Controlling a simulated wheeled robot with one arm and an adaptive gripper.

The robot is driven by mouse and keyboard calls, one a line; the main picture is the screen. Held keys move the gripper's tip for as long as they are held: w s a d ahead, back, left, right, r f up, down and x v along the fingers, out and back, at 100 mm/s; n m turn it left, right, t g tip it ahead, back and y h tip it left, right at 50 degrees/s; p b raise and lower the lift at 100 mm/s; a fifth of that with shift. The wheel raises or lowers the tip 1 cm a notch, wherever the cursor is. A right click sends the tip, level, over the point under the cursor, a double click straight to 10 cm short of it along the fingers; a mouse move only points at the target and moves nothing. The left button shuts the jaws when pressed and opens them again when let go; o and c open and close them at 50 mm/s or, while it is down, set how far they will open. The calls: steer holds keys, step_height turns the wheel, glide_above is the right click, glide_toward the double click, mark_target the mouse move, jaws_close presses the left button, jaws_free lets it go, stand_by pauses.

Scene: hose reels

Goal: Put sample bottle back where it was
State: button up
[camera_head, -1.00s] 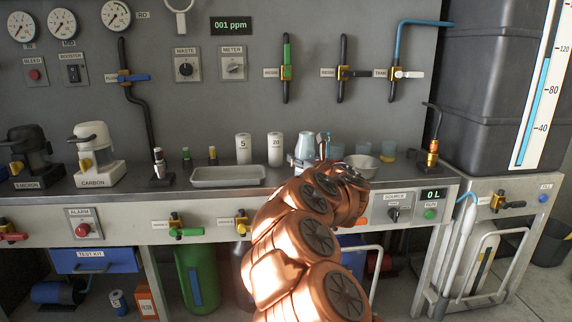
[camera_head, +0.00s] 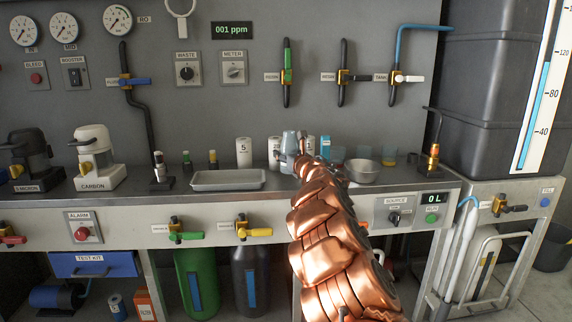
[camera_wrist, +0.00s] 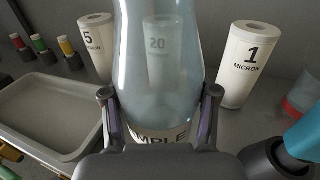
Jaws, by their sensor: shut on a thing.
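The sample bottle (camera_wrist: 160,80) is a clear, pale blue bottle with a partly visible label ending in "MPLE". My gripper (camera_wrist: 160,98) is shut on it, with one finger on each side of its lower part. In the head view the bottle (camera_head: 289,143) is upright above the counter (camera_head: 270,193), in front of the white cartridges. I cannot tell whether its base touches the counter. My gripper (camera_head: 298,158) is largely hidden there behind my copper arm.
White cartridges marked 5 (camera_wrist: 96,48), 20 (seen through the bottle) and 1 MICRON (camera_wrist: 243,65) stand close behind. A shallow tray (camera_wrist: 35,100) lies left. A bright blue object (camera_wrist: 303,138) is close at right. A metal bowl (camera_head: 361,171) and cups stand further right.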

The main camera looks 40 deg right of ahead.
steer(key=shift+w+d, duration=0.15)
steer(key=shift+w, duration=0.1)
steer(key=shift+f+b, duration=0.6)
steer(key=shift+f, duration=1.15)
steer(key=shift+f, duration=0.15)
steer(key=o, duration=1.3)
steer(key=shift+r, duration=0.2)
steer(key=shift+v, duration=0.9)
steer(key=shift+p+v, duration=0.35)
steer(key=shift+v, duration=4.8)
